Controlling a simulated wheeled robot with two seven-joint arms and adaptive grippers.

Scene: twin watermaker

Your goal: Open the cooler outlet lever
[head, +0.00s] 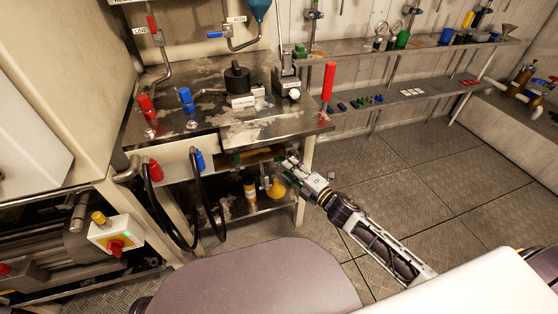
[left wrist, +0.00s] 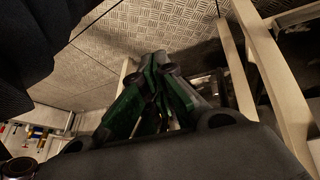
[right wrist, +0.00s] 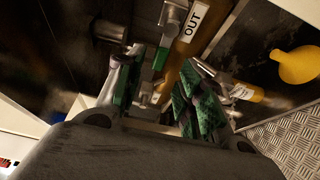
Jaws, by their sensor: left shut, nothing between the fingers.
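In the right wrist view, a white tag reading OUT (right wrist: 195,20) sits on a brass-coloured pipe under the bench. Beside it is a metal valve with a green lever handle (right wrist: 162,56), probably the cooler outlet lever. My right gripper (right wrist: 160,98) is open, its green-padded fingers spread below that handle with no clear contact. In the head view, my right gripper (head: 289,165) is at the right front of the bench's underside. The lever is too small to make out there. My left gripper (left wrist: 156,90) is shut and empty in the left wrist view, over the floor.
The steel bench (head: 265,133) overhangs the pipes. Black hoses (head: 181,238) hang at its left front. A yellow funnel (head: 276,190) sits below, near my right gripper; it also shows in the right wrist view (right wrist: 298,65). Floor (head: 400,165) to the right is clear.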

